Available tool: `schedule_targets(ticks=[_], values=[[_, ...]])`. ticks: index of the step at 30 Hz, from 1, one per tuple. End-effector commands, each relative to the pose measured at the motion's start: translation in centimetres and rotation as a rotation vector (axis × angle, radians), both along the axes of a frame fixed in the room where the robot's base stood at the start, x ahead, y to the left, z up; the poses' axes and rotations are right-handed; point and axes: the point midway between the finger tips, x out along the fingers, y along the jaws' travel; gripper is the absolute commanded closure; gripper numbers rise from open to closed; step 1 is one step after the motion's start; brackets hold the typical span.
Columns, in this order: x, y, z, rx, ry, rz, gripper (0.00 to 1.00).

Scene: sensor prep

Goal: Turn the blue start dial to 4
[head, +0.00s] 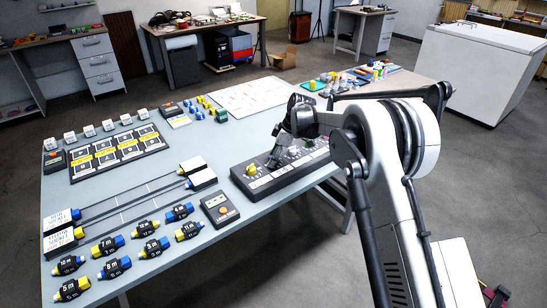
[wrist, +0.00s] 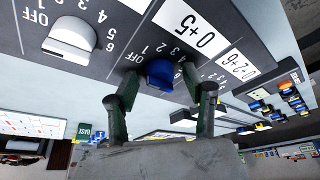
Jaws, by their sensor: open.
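The blue start dial (wrist: 160,72) sits on the dark control panel, with small white numbers and OFF printed around it. The setting it points to cannot be read clearly. My gripper (wrist: 163,90) is open, with one finger on each side of the blue dial; whether the fingers touch it cannot be told. In the head view my gripper (head: 273,158) is low over the control panel (head: 262,184) and hides the blue dial there.
A white dial (wrist: 72,37) stands left of the blue dial in the wrist view. A yellow knob (head: 251,169) is at the panel's left end. A white sheet (head: 250,97) lies behind.

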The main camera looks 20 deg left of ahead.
Motion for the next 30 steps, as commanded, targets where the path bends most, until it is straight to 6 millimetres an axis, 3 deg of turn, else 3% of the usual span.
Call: schedule_targets(ticks=[3, 13, 23, 30], values=[[0.00, 0.01, 0.01, 0.000, 0.000, 0.000, 0.54], [0.00, 0.00, 0.02, 0.000, 0.000, 0.000, 0.98], [-0.05, 0.00, -0.06, 0.000, -0.001, -0.046, 0.98], [-0.19, 0.01, -0.16, 0.000, -0.001, -0.192, 0.98]])
